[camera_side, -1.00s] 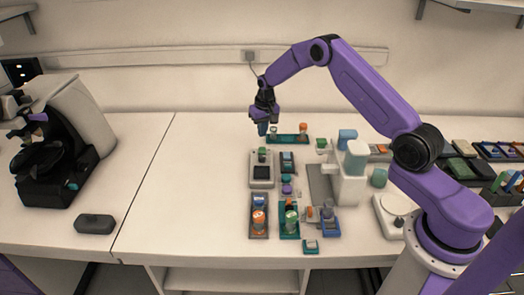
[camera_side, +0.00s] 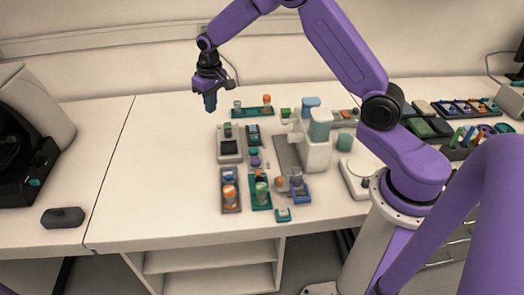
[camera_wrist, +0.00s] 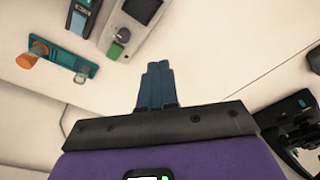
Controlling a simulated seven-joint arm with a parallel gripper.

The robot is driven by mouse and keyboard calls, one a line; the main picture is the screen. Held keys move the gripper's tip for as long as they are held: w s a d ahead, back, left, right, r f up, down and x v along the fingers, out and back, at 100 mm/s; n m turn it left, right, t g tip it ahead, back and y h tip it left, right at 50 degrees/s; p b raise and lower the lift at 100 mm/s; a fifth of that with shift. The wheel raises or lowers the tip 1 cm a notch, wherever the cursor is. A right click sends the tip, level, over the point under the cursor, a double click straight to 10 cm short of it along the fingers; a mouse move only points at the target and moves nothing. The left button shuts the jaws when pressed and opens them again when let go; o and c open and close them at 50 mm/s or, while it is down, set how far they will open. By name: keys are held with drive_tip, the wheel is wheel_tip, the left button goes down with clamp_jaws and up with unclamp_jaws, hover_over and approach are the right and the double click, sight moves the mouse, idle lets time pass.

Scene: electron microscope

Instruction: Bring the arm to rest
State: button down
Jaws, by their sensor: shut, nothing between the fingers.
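My gripper (camera_side: 210,103) hangs from the purple arm above the back of the white table, with its blue fingers pointing down. In the wrist view the blue fingers (camera_wrist: 155,83) are together with nothing between them. The gripper is apart from all objects, to the left of the teal rack (camera_side: 253,112) at the back. That teal rack (camera_wrist: 62,57) shows at the upper left of the wrist view with an orange-capped item in it.
A grey-white device (camera_side: 230,147) with a green knob stands below the gripper in the side view. Racks with orange-capped jars (camera_side: 229,193) stand in front. A white machine (camera_side: 318,150) stands right, a black mouse-like object (camera_side: 63,217) at left. The table's left middle (camera_side: 160,170) is clear.

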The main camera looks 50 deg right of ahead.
drive_tip(key=s+a+r+n, duration=0.2)
drive_tip(key=s+a+r, duration=0.1)
drive_tip(key=s, duration=0.4)
drive_tip(key=s+a+r+n, duration=0.2)
drive_tip(key=s+a+r, duration=0.15)
drive_tip(key=s, duration=0.35)
drive_tip(key=s+a+r+n, duration=0.2)
drive_tip(key=s+a, duration=0.1)
drive_tip(key=s, duration=0.3)
drive_tip(key=s+d+n, duration=0.2)
drive_tip(key=s+n, duration=0.1)
drive_tip(key=s, duration=0.7)
drive_tip(key=s+d+r+n+g, duration=0.1)
drive_tip(key=s+d+n, duration=0.2)
drive_tip(key=s, duration=0.8)
drive_tip(key=shift+s, duration=0.25)
drive_tip(key=shift+d+r, duration=0.1)
